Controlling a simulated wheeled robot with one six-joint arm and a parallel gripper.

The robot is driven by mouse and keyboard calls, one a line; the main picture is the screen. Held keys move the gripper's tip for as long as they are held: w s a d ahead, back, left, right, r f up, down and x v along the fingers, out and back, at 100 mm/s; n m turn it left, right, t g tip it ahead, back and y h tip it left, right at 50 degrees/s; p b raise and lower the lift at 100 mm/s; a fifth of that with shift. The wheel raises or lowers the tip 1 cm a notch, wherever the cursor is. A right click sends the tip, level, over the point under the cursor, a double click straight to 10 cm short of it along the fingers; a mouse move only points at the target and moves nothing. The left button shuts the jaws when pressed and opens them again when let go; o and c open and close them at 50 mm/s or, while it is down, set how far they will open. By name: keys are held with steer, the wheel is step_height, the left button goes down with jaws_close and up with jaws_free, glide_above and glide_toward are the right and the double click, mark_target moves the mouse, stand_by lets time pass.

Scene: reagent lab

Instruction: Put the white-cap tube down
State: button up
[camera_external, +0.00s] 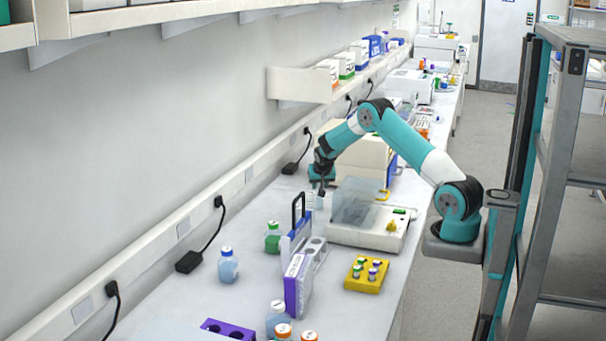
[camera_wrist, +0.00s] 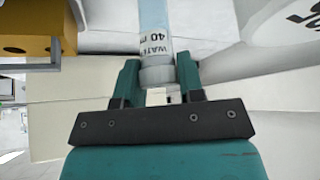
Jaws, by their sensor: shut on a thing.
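My gripper (camera_external: 321,188) points down over the bench, just left of the device with the clear lid. It is shut on the white-cap tube, whose pale body (camera_external: 319,201) hangs below the fingers. In the wrist view my gripper (camera_wrist: 157,85) has a finger on each side of the tube's white cap (camera_wrist: 157,75). The tube's label reads "WATER 40 m", and its pale blue body runs out of the top of that view. I cannot tell whether its lower end touches anything.
The clear-lidded device (camera_external: 365,235) stands close right of the tube. A grey holder with round holes (camera_external: 318,249) and a blue-white rack with a black handle (camera_external: 290,246) stand nearer. A yellow rack (camera_external: 357,283) holds several small tubes.

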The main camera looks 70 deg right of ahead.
steer(key=shift+f, duration=0.1)
steer(key=o, duration=1.1)
